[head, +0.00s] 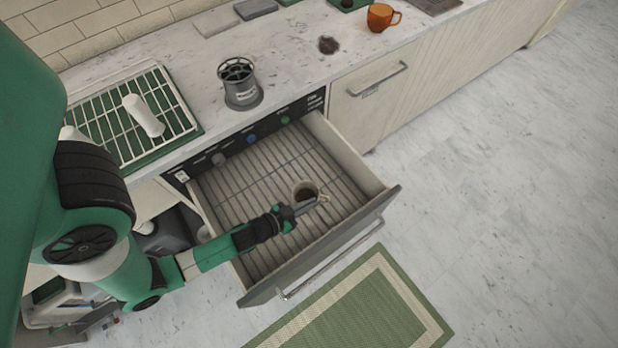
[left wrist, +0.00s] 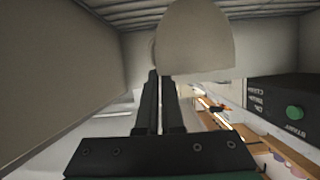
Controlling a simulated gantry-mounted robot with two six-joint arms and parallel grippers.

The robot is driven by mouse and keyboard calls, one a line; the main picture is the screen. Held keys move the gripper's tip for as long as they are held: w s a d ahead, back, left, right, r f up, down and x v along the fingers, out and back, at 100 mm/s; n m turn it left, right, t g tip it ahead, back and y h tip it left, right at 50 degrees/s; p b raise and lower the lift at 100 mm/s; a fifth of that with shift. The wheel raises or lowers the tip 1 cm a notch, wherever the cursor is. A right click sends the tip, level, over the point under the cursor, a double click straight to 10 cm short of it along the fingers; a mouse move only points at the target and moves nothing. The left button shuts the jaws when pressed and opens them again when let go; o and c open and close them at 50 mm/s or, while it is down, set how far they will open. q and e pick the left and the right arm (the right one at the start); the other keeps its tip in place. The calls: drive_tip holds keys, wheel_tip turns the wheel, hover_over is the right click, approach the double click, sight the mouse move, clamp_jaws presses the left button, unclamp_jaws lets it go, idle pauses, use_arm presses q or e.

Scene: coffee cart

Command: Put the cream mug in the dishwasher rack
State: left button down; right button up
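The cream mug (head: 299,187), dark inside, is in the pulled-out dishwasher rack (head: 240,182), right of its middle. Its handle points right in the head view. My left gripper (head: 312,206) reaches in from the left, its fingertips at the mug's near side by the handle. In the left wrist view the mug (left wrist: 198,45) fills the upper middle, and the left gripper's fingers (left wrist: 161,74) are nearly together at its edge. They look shut on it, but whether on handle or wall is unclear. Whether the mug's base touches the rack is hidden. My right gripper is not in view.
The drawer front (head: 340,245) and side walls surround the rack. On the counter are a drying rack with a white cylinder (head: 143,115), a grey container (head: 241,88), a dark spill (head: 328,45) and an orange mug (head: 381,17). A green mat (head: 365,305) lies on the floor.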

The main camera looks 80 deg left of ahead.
sight(304, 189)
use_arm(q)
drive_tip(key=f+b, duration=0.2)
drive_tip(key=w+a+f, duration=0.1)
drive_tip(key=shift+f+b, duration=0.2)
drive_tip(key=shift+b, duration=0.2)
drive_tip(key=shift+s+d+f, duration=0.1)
drive_tip(key=shift+s+d, duration=0.2)
drive_tip(key=c, duration=1.1)
unclamp_jaws()
drive_tip(key=shift+o, duration=0.2)
